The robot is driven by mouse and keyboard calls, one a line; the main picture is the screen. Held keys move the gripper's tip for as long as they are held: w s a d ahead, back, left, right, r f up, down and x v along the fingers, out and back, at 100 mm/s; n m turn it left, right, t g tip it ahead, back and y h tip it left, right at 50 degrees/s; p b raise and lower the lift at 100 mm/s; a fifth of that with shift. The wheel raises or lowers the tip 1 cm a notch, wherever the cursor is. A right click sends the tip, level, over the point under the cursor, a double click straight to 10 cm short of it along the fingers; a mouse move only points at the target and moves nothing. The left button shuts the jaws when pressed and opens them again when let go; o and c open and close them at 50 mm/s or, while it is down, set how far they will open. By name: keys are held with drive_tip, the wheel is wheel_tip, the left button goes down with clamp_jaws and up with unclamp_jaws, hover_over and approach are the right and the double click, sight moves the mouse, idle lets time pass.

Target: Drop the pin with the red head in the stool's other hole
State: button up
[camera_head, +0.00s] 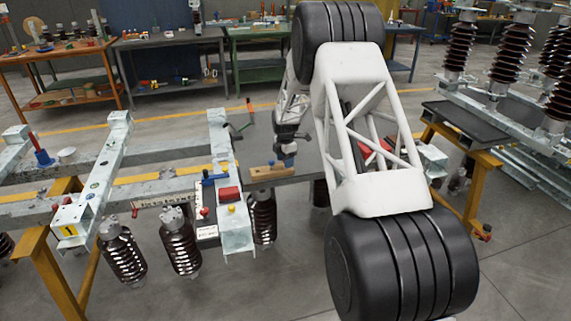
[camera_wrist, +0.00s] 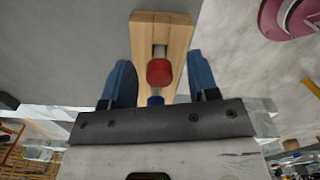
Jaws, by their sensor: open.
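The wooden stool (camera_wrist: 146,30) is a pale block seen from above in the wrist view; it also shows in the head view (camera_head: 268,173). The red head of the pin (camera_wrist: 159,72) is over the stool, between the fingers, with a grey part visible just beyond it. I cannot tell whether the pin sits in a hole. A small blue piece (camera_wrist: 155,100) lies nearer my palm. My gripper (camera_wrist: 160,78) is open, with blue fingers on both sides of the red head and gaps to it. In the head view my gripper (camera_head: 287,150) is just above the stool's right part.
The stool stands on a grey surface (camera_head: 310,166). To its left are a red box (camera_head: 229,193), a blue tool (camera_head: 214,178) and a metal beam (camera_head: 219,135). Brown ribbed insulators (camera_head: 180,245) hang below. A magenta round object (camera_wrist: 288,15) shows at the wrist view's upper right.

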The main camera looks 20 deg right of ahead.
drive_tip(key=shift+f, duration=0.45)
clamp_jaws()
idle(0.4)
drive_tip(key=shift+r, duration=0.15)
drive_tip(key=shift+r, duration=1.5)
drive_tip(key=shift+s+r, duration=0.2)
drive_tip(key=shift+s, duration=0.05)
drive_tip(key=s+a+r, duration=0.1)
drive_tip(key=s, duration=1.4)
drive_tip(key=shift+s+a+r, duration=0.2)
drive_tip(key=shift+a, duration=0.1)
